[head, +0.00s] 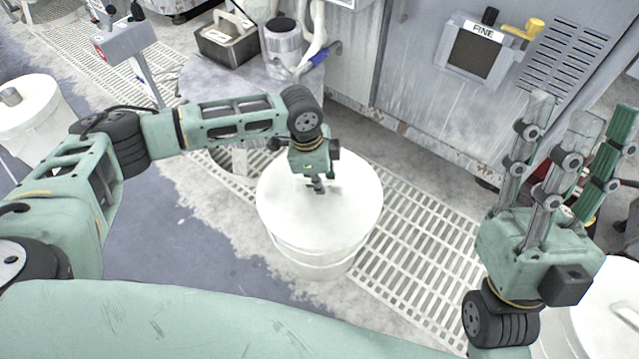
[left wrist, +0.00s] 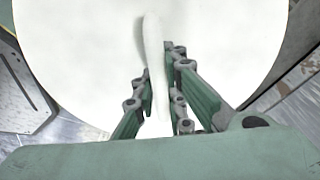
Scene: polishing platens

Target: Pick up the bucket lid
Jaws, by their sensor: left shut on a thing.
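The white round bucket lid (head: 352,210) sits level at the top of a white bucket (head: 318,262) in the middle of the head view; no clear gap shows between them. My left gripper (head: 318,187) points down at the lid's centre and is shut on its handle. In the left wrist view the lid (left wrist: 75,55) fills most of the picture. Its narrow raised handle (left wrist: 152,40) runs between the fingers of my left gripper (left wrist: 158,80). My right gripper (head: 570,118) is at the right, fingers pointing up, apart and empty.
Another white lidded bucket (head: 30,125) stands at the left, and one more (head: 610,325) is partly hidden at the lower right. A round table (head: 205,90) bears a caddy (head: 227,40) and a metal canister (head: 283,45). A grey machine (head: 400,75) stands behind. Floor grating (head: 430,235) lies right of the bucket.

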